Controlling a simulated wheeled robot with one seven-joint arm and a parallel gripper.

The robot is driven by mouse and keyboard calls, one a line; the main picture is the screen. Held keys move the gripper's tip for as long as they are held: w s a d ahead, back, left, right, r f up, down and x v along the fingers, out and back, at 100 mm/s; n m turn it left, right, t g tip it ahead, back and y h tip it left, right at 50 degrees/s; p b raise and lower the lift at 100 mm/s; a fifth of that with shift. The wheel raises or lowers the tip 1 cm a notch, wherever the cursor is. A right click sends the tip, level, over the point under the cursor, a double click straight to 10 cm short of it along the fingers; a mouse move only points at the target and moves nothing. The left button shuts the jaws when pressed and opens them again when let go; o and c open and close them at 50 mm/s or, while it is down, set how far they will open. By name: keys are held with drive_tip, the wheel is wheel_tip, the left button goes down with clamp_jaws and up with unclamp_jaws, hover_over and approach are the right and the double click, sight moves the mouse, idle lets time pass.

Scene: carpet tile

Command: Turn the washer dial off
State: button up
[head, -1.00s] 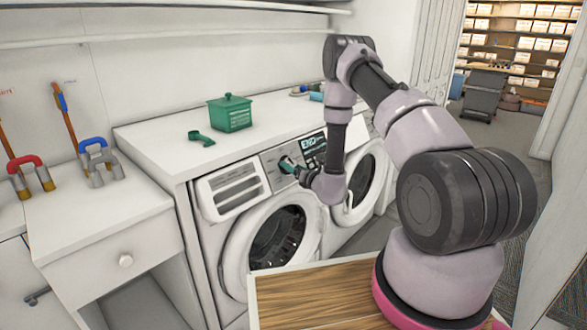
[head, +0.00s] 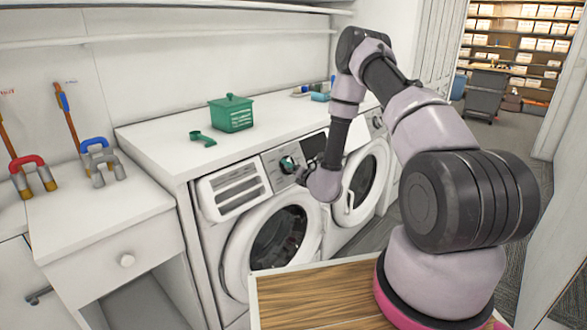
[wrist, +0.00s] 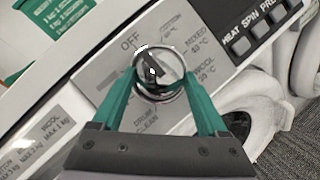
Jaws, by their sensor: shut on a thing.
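The washer dial (wrist: 152,62), a round chrome-rimmed knob with a dark pointer bar, sits on the grey control panel (wrist: 95,62) in the wrist view. Its bar slants up and left, roughly toward the OFF label (wrist: 130,42). My gripper (wrist: 163,82) has its two green fingers on either side of the dial and is shut on it. In the head view, my gripper (head: 292,165) is at the panel of the left washer (head: 232,250), and my arm partly hides that panel. The washer's display (head: 313,145) is dark.
A second front-loading washer (head: 365,185) stands to the right. A white cabinet with a drawer (head: 125,235) stands at left.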

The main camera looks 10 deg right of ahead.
drive_tip(key=o, duration=1.3)
drive_tip(key=shift+c, duration=0.2)
drive_tip(key=v, duration=1.1)
